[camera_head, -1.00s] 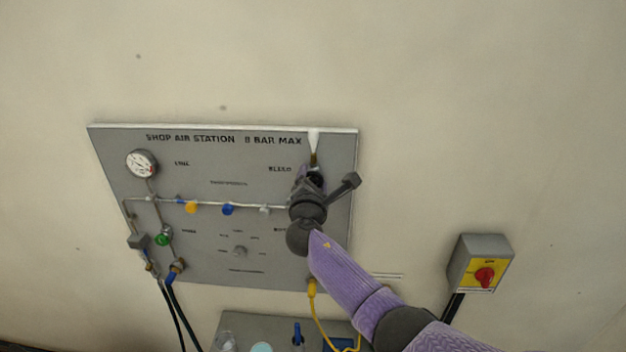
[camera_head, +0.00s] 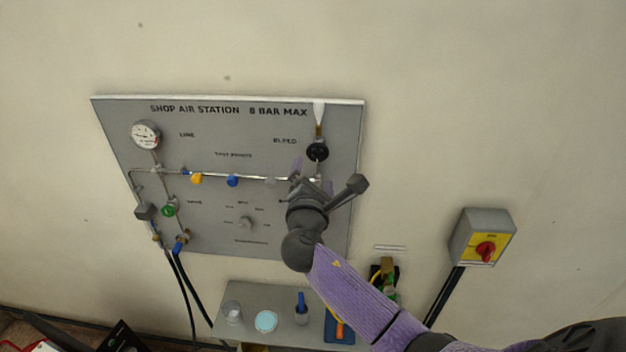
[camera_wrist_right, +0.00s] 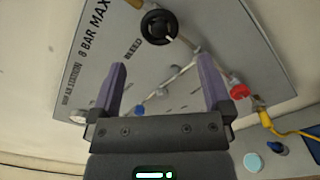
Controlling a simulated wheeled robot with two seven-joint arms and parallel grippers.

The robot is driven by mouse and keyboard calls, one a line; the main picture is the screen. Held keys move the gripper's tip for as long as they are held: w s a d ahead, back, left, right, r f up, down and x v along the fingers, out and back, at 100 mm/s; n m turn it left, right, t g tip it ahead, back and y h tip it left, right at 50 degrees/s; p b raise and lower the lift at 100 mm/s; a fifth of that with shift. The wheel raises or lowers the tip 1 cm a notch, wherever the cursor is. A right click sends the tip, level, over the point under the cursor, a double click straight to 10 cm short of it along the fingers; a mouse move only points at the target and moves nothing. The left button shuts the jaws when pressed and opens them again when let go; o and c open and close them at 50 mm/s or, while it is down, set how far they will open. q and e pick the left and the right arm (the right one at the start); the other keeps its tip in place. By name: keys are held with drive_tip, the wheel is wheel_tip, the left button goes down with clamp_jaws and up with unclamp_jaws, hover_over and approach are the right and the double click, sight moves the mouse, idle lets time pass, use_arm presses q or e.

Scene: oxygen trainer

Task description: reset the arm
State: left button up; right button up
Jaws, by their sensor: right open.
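My right gripper (camera_head: 311,180) is in front of the right part of the grey air station panel (camera_head: 270,225). In the right wrist view its two purple fingers (camera_wrist_right: 160,88) are spread apart with nothing between them. The black bleed knob (camera_head: 317,151) sits just above the gripper in the head view. It also shows beyond the fingers in the wrist view (camera_wrist_right: 158,27), apart from them. The purple right arm (camera_head: 350,292) reaches in from the lower right and hides part of the panel's lower right. My left gripper is not in view.
The panel carries a gauge (camera_head: 145,135), a yellow knob (camera_head: 196,179), a blue knob (camera_head: 232,181) and a green knob (camera_head: 169,210). A grey shelf (camera_head: 262,293) with small items stands below. A yellow switch box with a red knob (camera_head: 486,250) is on the wall at right.

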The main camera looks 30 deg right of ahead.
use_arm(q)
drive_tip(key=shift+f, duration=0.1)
use_arm(e)
drive_tip(key=shift+s+a, duration=0.4)
drive_tip(key=shift+s, duration=0.2)
drive_tip(key=s+a+f+m+g+y+b, duration=0.15)
drive_tip(key=s+f+b, duration=0.35)
drive_tip(key=f, duration=1.1)
drive_tip(key=s+a+f+m+g+y+b, duration=0.1)
drive_tip(key=s+f+m+g+y+b, duration=0.15)
drive_tip(key=f+b, duration=0.95)
drive_tip(key=s+a+f+m+g+y+b, duration=0.1)
drive_tip(key=s+f+g+y+b, duration=0.2)
drive_tip(key=f, duration=1.7)
use_arm(q)
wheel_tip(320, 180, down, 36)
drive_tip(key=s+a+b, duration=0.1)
drive_tip(key=b, duration=1.5)
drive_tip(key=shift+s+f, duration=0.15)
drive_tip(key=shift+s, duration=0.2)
use_arm(e)
drive_tip(key=s+a+f+m+g+y, duration=0.1)
drive_tip(key=s+f+m, duration=0.5)
drive_tip(key=s+f, duration=0.9)
drive_tip(key=s+a+f+m+g+y, duration=0.2)
drive_tip(key=s+f+m+g, duration=0.4)
drive_tip(key=s+f, duration=1)
drive_tip(key=shift+s+a+f, duration=0.2)
drive_tip(key=shift+s+a, duration=0.5)
drive_tip(key=shift+a, duration=0.15)
